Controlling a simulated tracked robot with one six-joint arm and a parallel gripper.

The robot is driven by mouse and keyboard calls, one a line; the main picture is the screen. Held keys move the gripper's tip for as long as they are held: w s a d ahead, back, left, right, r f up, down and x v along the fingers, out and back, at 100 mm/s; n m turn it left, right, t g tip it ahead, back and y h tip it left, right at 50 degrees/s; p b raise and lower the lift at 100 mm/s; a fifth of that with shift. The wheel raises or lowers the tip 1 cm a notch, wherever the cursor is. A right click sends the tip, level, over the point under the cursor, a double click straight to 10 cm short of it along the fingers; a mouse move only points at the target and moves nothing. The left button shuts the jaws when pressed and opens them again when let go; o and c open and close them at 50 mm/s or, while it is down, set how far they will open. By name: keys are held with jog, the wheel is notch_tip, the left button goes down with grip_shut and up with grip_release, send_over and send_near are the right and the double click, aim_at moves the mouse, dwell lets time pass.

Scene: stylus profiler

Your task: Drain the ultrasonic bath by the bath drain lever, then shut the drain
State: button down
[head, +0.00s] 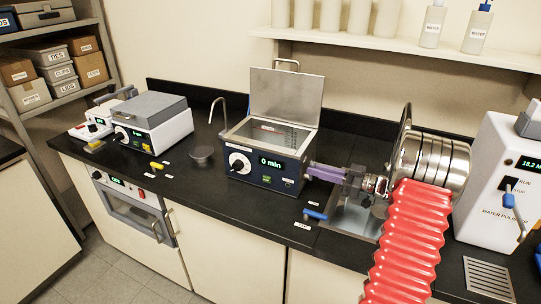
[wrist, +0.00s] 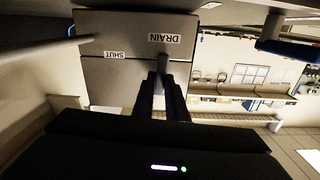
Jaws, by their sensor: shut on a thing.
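The ultrasonic bath (head: 262,170) is a dark blue box with a raised lid (head: 285,95) and a display reading 0 min. The water level inside cannot be told. My gripper (head: 318,171) reaches in from the right to the bath's right side, its fingers looking purple. In the wrist view my gripper (wrist: 162,90) is shut on the bath drain lever (wrist: 163,70), of which only a short grey part shows. The DRAIN label (wrist: 157,37) is close by the lever, and the SHUT label (wrist: 107,55) is to the left. The lever is hidden in the head view.
A sink (head: 350,218) lies under my arm, with a blue-handled part (head: 315,213) at its left. A second lidded instrument (head: 152,122) stands to the left, and a white water polisher (head: 500,185) to the right. A shelf (head: 420,45) with bottles runs above.

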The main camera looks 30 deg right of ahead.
jog(key=shift+f, duration=0.2)
jog(key=shift+w+d+f+m, duration=0.1)
jog(key=shift+w+d+m, duration=0.1)
jog(key=shift+m, duration=0.95)
jog(key=shift+w+d+f+m, duration=0.1)
jog(key=shift+d+m, duration=0.1)
jog(key=shift+m, duration=0.95)
jog(key=shift+w+d+f+m, duration=0.1)
jog(key=shift+d+f+m, duration=0.05)
jog(key=shift+m, duration=0.6)
jog(key=shift+w+d+f+m, duration=0.1)
jog(key=shift+m, duration=0.7)
jog(key=shift+w+d+f+m, duration=0.1)
jog(key=shift+d+f+m, duration=0.05)
jog(key=shift+m, duration=0.6)
jog(key=shift+w+d+f+m, duration=0.1)
jog(key=shift+f+m, duration=0.2)
jog(key=shift+m, duration=0.85)
jog(key=shift+w+d+f+m, duration=0.1)
jog(key=shift+f+m, duration=0.15)
jog(key=shift+m, duration=0.9)
